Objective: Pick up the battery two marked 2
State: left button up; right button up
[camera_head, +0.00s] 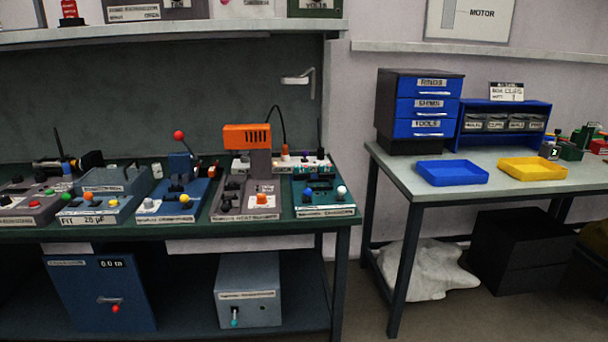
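I cannot make out a battery marked 2 in the head view. At the right edge, on the light table (408,184), there is a group of small items: a small black block with a white mark (549,148), a green block (571,151) and a red and green piece (590,135). They are too small to read, so I cannot tell if any is a battery. Neither of my grippers is in view.
A blue tray (451,183) and a yellow tray (532,179) lie on the light table before a blue bin rack (547,110) and a drawer cabinet (428,130). A green bench (330,222) with several devices stands left. Floor shows between the tables.

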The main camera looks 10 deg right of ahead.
aim_at(326, 170)
jog(key=i+l+u, duration=0.1)
jog(key=u, duration=0.25)
jog(key=i+l+u, duration=0.2)
jog(key=u, duration=0.15)
jog(key=i+l+u, duration=0.15)
jog(key=u, duration=0.2)
jog(key=i+l+u, duration=0.1)
jog(key=l, duration=0.2)
jog(key=i+l, duration=0.15)
jog(key=l, duration=0.15)
jog(key=i+l+u, duration=0.15)
jog(key=k+l, duration=0.05)
jog(key=l, duration=0.05)
